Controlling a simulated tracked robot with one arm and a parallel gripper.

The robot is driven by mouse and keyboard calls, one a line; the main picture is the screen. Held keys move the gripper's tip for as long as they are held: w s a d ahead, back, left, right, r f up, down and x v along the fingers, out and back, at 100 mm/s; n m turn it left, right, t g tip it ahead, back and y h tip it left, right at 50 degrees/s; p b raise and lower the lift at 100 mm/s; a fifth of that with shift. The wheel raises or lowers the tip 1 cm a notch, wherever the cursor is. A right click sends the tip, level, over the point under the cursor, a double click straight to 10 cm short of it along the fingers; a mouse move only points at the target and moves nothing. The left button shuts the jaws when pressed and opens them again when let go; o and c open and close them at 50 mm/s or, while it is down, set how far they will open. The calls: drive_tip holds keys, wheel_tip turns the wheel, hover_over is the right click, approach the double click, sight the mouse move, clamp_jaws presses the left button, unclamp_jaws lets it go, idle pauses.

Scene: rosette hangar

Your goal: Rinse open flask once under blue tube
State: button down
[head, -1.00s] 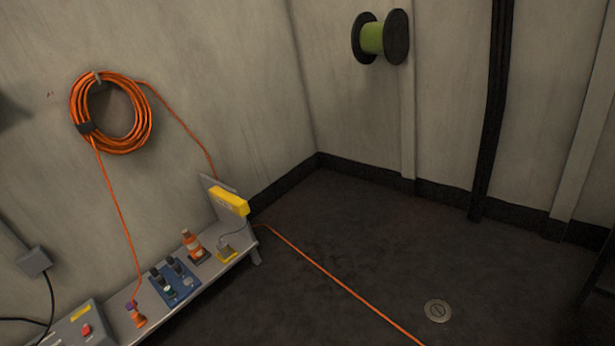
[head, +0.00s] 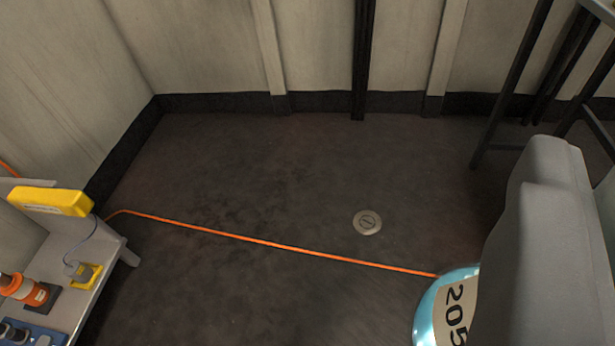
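I see no open flask and no blue tube in the head view. My gripper is not in view either, so I cannot see whether it holds anything.
An orange cable (head: 270,243) crosses the dark floor past a round floor plate (head: 367,222). A teal rounded object marked 205 (head: 430,315) and a large grey shape (head: 545,250) fill the right.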

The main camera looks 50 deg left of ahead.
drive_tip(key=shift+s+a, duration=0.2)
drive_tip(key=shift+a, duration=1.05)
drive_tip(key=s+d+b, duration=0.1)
drive_tip(key=b, duration=0.2)
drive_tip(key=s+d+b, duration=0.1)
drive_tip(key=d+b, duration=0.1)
drive_tip(key=b, duration=0.1)
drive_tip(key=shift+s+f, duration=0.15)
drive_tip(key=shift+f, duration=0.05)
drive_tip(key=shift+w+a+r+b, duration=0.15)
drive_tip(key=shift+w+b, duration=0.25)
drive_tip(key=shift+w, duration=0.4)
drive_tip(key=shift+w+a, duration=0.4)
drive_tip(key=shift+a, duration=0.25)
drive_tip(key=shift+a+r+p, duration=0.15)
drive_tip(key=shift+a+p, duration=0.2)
drive_tip(key=shift+p, duration=0.15)
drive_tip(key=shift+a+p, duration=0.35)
drive_tip(key=shift+p, duration=0.05)
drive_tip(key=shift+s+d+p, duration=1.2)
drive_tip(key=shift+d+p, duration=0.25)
drive_tip(key=shift+p, duration=0.3)
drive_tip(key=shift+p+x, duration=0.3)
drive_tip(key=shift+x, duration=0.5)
